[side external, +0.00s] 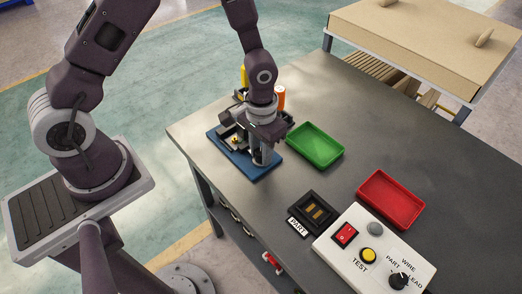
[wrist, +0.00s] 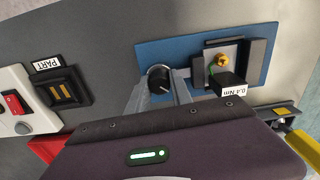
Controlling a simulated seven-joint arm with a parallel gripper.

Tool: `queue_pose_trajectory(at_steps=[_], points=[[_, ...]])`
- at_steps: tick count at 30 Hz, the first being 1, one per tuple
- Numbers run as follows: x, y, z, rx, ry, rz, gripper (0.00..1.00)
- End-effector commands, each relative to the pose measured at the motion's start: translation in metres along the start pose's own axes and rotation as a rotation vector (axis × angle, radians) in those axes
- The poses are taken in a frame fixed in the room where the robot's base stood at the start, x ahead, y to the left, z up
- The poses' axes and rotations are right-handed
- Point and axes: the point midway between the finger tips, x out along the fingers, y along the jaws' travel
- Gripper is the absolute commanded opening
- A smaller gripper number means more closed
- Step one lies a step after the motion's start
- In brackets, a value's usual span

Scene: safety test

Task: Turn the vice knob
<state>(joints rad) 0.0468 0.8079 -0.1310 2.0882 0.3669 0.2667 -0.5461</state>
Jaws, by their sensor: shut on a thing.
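The vice (wrist: 256,62) is a dark block with jaws, mounted on a blue base plate (side external: 218,141). The plate also fills the top of the wrist view (wrist: 150,53). A brass fitting (wrist: 222,62) sits between the vice jaws. The vice knob (wrist: 159,77) is round and black with a pale pointer line, to the left of the jaws in the wrist view. My gripper (wrist: 161,88) is shut on the knob, one pale finger on each side. In the side view my gripper (side external: 262,157) is low over the plate and hides most of the knob.
A black block labelled "0.4 Nm" (wrist: 232,86) stands by the vice. A green tray (side external: 315,146), a red tray (side external: 390,199), a black PART holder (side external: 312,212) and a white control panel (side external: 345,258) lie rightward. Orange (side external: 281,97) and yellow items stand behind my gripper.

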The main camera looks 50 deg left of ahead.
Motion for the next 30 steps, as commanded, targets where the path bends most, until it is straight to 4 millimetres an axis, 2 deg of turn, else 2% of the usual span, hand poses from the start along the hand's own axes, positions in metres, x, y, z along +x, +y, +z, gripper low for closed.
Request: queue_pose_trajectory(at_steps=[21, 30], points=[[-0.0005, 0.0012, 0.0006, 0.674, 0.0, 0.0, 0.0], [-0.0007, 0.0012, 0.0006, 0.908, 0.0, 0.0, 0.0]])
